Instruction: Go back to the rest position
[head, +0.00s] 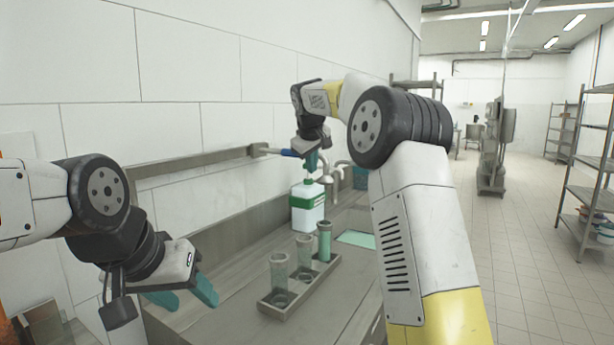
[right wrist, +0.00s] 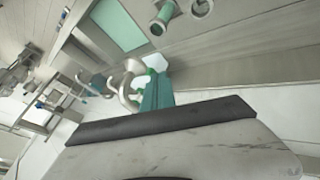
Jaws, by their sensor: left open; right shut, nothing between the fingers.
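My left gripper (head: 185,298) is open and empty, with teal fingers, above the left part of the counter in the head view. My right gripper (head: 311,163) is shut with nothing in it, pointing down just above the white bottle (head: 307,212) with a green label. In the right wrist view its teal fingers (right wrist: 158,92) are together, close to a pale curved spout (right wrist: 128,88). I cannot tell whether they touch the bottle's top. A rack (head: 283,308) holds two greyish cups (head: 279,268) (head: 304,250) and a green one (head: 324,240).
The steel counter (head: 225,318) runs along a white tiled wall. A pale green sheet (head: 356,240) lies right of the rack. Metal shelves (head: 590,165) and open floor (head: 520,260) are at right.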

